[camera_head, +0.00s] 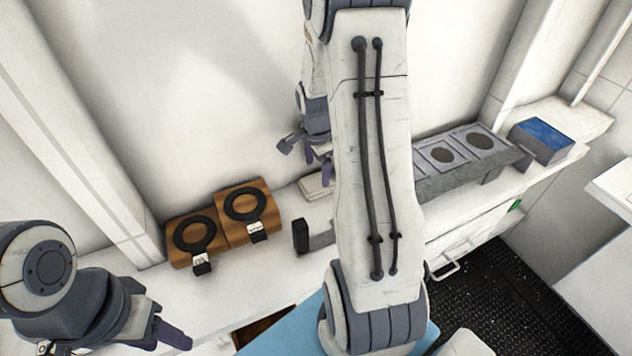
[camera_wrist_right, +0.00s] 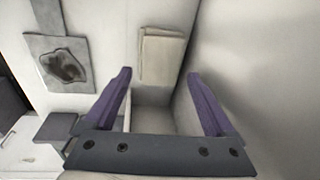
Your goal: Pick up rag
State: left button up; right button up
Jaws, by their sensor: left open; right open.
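A pale beige folded cloth, which looks like the rag (camera_wrist_right: 160,55), lies on the white surface in the right wrist view, ahead of and between my right fingers. In the head view part of a pale flat piece, likely the same rag (camera_head: 314,187), shows by the wall below my right gripper (camera_head: 308,155), and my arm hides the rest. My right gripper is open and empty, its purple fingers (camera_wrist_right: 160,78) apart, short of the cloth. My left gripper (camera_head: 170,335) is at the lower left, away from the rag, only partly in view.
Two wooden blocks with black rings (camera_head: 248,203) stand on the white counter (camera_head: 170,290) at left. A dark upright piece (camera_head: 300,236) stands near my right arm. A grey stand with round openings (camera_head: 420,185) and a blue-topped box (camera_head: 541,141) are at right. The wall is close behind.

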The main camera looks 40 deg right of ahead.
aim_at(317, 182)
jog(key=shift+f+p, duration=0.45)
jog(key=shift+f, duration=0.1)
notch_tip(317, 182, down, 3)
jog(key=shift+w+d+f+p, duration=0.1)
jog(key=shift+w+f+p, duration=0.05)
jog(key=shift+p, duration=0.55)
jog(key=shift+d+f, duration=0.1)
jog(key=shift+f, duration=0.45)
jog(key=c, duration=1)
